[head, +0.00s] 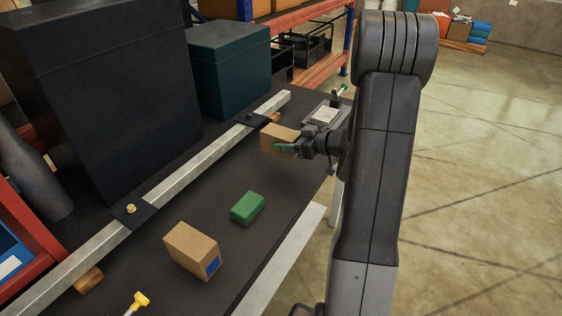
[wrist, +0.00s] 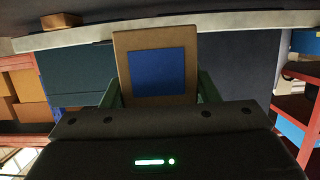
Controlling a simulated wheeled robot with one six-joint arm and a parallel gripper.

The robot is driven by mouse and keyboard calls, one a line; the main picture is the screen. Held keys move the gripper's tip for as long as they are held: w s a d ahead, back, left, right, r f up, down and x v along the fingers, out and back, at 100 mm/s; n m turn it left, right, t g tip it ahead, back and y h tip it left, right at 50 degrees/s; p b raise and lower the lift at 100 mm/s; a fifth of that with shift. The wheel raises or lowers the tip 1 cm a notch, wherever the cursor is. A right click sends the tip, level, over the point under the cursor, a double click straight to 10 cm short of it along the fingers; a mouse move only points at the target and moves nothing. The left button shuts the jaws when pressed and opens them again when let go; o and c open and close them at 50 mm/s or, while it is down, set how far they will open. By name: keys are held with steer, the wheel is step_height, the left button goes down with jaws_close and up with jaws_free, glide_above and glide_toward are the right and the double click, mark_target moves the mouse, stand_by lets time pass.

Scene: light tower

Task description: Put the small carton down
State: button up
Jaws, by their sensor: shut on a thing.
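A small brown carton (head: 279,138) is held in my gripper (head: 289,148), above the dark tabletop near its right edge. In the wrist view the carton (wrist: 156,62) shows a blue square on the face towards me, and the green fingers of my gripper (wrist: 155,88) are closed on its two sides. A second brown carton (head: 192,250) with a blue label stands on the dark table (head: 150,260) at the front. The underside of the held carton is hidden in the wrist view.
A green block (head: 247,207) lies between the standing carton and my arm. A metal rail (head: 190,172) crosses the table, with a large black box (head: 100,100) and a teal box (head: 228,70) behind it. A yellow-headed object (head: 139,300) is at the front. Dark tabletop beside the green block is clear.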

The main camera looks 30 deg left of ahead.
steer(key=shift+f, duration=3.4)
steer(key=shift+f, duration=0.15)
steer(key=o, duration=1.2)
steer(key=shift+c, duration=0.2)
